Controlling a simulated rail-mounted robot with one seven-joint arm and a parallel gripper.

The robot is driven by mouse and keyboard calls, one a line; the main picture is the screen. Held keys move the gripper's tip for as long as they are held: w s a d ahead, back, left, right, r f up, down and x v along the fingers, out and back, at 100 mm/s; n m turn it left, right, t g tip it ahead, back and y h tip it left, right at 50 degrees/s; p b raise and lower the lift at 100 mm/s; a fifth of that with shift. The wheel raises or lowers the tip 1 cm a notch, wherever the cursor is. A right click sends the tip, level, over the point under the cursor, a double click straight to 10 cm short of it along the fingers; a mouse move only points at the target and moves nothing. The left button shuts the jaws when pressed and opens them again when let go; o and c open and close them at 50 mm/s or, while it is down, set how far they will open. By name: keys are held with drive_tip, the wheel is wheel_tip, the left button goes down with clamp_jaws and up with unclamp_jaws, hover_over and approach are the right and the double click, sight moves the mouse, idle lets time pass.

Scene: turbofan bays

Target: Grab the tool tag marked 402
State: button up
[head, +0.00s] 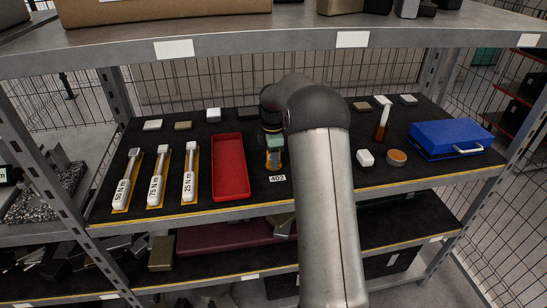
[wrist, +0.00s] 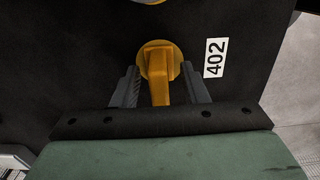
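A white label marked 402 (head: 277,178) lies on the black shelf mat near its front edge; it also shows in the wrist view (wrist: 215,57). Beside it is a yellow tag (wrist: 158,64) with a round end and a raised narrow bar. My gripper (wrist: 160,82) points down over the tag, its two grey fingers on either side of the yellow bar. Dark gaps show between bar and fingers, so it looks open. In the head view my gripper (head: 274,155) is partly hidden by my arm, and only a little yellow shows below it.
A red tray (head: 230,167) stands just left of my gripper. Further left are torque wrenches marked 25 (head: 190,172), 75 (head: 158,175) and 50 N m (head: 127,180). To the right are a white block (head: 366,158), a round orange-topped tin (head: 396,157) and a blue case (head: 451,138). A shelf (head: 230,40) hangs above.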

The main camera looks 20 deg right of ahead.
drive_tip(key=shift+f, duration=0.1)
clamp_jaws()
